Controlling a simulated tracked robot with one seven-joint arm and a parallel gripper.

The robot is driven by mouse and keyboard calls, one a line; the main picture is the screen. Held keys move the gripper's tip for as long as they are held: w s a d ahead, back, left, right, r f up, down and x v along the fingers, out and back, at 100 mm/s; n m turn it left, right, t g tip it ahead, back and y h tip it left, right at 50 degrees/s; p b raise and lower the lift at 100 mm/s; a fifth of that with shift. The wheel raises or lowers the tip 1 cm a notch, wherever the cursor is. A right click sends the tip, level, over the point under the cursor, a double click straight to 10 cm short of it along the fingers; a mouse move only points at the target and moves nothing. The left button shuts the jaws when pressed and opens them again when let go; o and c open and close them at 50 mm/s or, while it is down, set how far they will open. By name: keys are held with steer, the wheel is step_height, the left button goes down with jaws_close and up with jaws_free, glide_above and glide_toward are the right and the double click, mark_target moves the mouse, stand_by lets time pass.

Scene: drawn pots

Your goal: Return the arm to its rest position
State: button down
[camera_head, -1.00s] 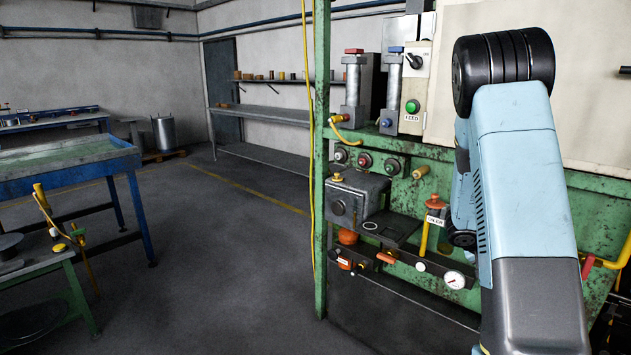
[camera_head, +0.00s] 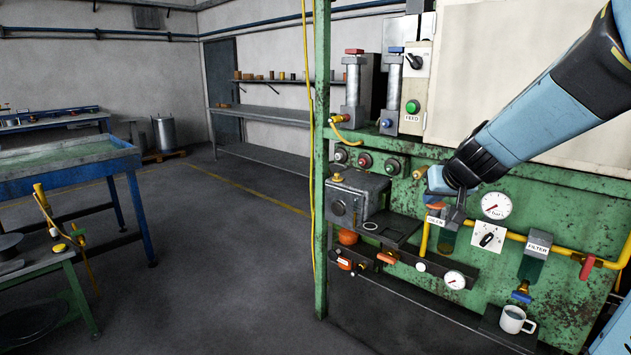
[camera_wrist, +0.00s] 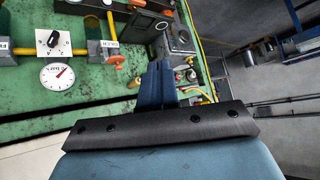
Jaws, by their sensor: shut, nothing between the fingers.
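My gripper (camera_head: 456,216) hangs at the end of my arm in the head view, in front of the green panel (camera_head: 570,210), near the yellow pipe and the oiler. In the wrist view my gripper's dark blue fingers (camera_wrist: 157,68) are together with nothing held between them. My arm reaches in from the upper right of the head view, bent down at the wrist. The gripper covers part of the oiler (camera_head: 446,240) in the head view. Whether the fingers touch the panel fittings cannot be told.
A pressure gauge (camera_head: 496,205), rotary switch (camera_head: 488,237), filter (camera_head: 535,258) and white mug (camera_head: 514,320) are to the gripper's right. A grey machine block (camera_head: 352,200) is to its left. The floor (camera_head: 220,260) further left is clear. A blue table (camera_head: 70,160) stands there.

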steer(key=s+a+r+g, duration=0.1)
steer(key=s, duration=1.1)
steer(key=s+a+r+g+h, duration=0.1)
steer(key=s+a+g, duration=0.1)
steer(key=s, duration=1)
steer(key=shift+a+r+g, duration=0.15)
steer(key=shift+r+g, duration=0.15)
steer(key=shift+r, duration=0.05)
steer(key=shift+s, duration=0.1)
